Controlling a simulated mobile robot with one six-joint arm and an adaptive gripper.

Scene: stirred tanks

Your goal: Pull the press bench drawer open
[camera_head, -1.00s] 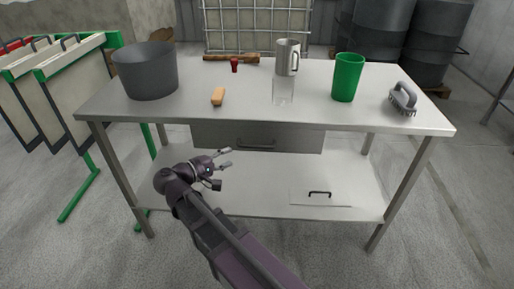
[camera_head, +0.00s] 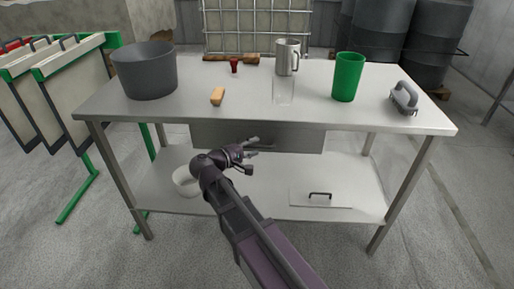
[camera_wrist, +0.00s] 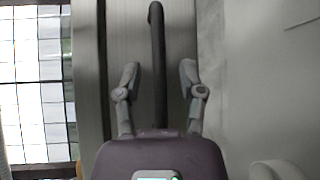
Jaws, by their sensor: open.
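The press bench drawer (camera_head: 292,139) is a grey front under the bench top, and it looks shut. Its dark bar handle shows in the wrist view (camera_wrist: 157,60), running upright in the picture between my two fingers. In the head view my gripper (camera_head: 255,148) is in front of the drawer and hides most of the handle. In the wrist view my gripper (camera_wrist: 160,80) is open, with a finger on each side of the handle and a gap on both sides. Neither finger visibly touches it.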

